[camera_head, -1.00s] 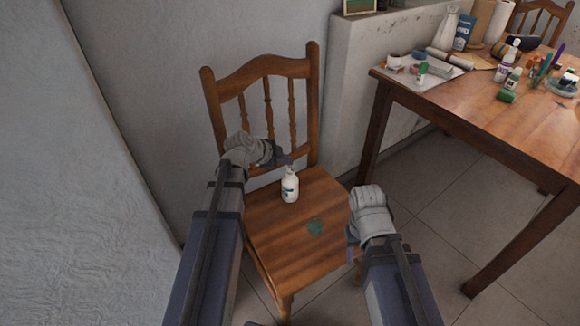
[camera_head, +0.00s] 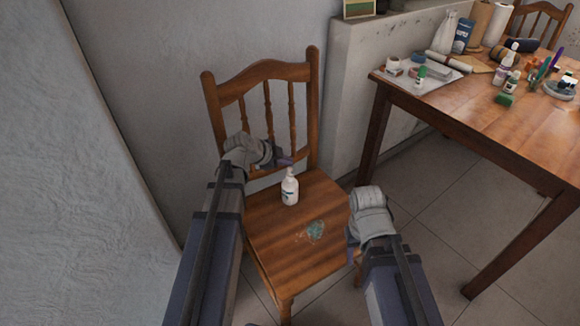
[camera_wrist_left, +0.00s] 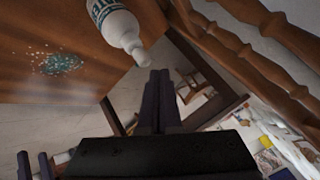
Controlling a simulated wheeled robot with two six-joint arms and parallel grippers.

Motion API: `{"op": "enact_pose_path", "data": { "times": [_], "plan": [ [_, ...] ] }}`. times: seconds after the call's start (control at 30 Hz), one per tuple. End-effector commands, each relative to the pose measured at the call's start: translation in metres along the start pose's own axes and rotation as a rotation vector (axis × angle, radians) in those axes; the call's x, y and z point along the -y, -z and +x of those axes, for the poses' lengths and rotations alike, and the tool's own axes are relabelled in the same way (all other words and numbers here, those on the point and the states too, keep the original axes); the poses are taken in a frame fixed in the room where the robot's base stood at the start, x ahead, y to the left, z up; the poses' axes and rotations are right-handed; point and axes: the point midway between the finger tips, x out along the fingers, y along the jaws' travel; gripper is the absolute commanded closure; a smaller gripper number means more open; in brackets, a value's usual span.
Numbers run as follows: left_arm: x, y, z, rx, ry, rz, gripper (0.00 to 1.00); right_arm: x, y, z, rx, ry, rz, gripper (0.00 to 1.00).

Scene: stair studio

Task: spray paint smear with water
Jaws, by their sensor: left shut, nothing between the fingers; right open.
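A white spray bottle (camera_head: 290,190) stands upright on the seat of a wooden chair (camera_head: 270,225). Its white nozzle end shows close up in the left wrist view (camera_wrist_left: 122,28). A teal paint smear (camera_head: 315,230) lies on the seat in front of the bottle, with pale droplets on and around it; they also show in the left wrist view (camera_wrist_left: 58,64). My left gripper (camera_head: 286,162) is at the bottle's top, its fingers (camera_wrist_left: 158,95) shut together with nothing between them. My right gripper (camera_head: 353,248) is open and empty beside the seat's right edge; its fingertips are hard to see.
The chair's backrest (camera_head: 265,75) rises behind my left gripper. A wooden table (camera_head: 480,115) at the right holds paint bottles, brushes and a paper sheet. A wall closes off the left side. Tiled floor (camera_head: 420,215) is free between chair and table.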

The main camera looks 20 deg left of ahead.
Motion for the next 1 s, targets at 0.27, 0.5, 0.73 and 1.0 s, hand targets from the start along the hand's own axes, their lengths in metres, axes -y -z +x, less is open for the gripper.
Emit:
{"op": "enact_pose_path", "data": {
  "times": [0.27, 0.5, 0.73, 1.0],
  "plan": [
    [0.001, 0.001, -0.001, 0.000, 0.000, 0.000, 1.00, 0.000, 0.000, -0.002, 0.000, 0.000, 0.000, 0.50],
    [0.006, 0.006, -0.008, 0.000, 0.000, 0.000, 1.00, -0.001, -0.001, -0.012, 0.000, 0.001, 0.000, 0.50],
    [0.018, 0.018, -0.024, 0.000, 0.000, 0.000, 1.00, -0.003, -0.002, -0.035, 0.000, 0.005, 0.001, 0.50],
    [0.031, 0.030, -0.042, 0.000, 0.000, 0.000, 1.00, -0.005, -0.004, -0.060, 0.000, 0.006, 0.002, 0.50]
  ]
}}
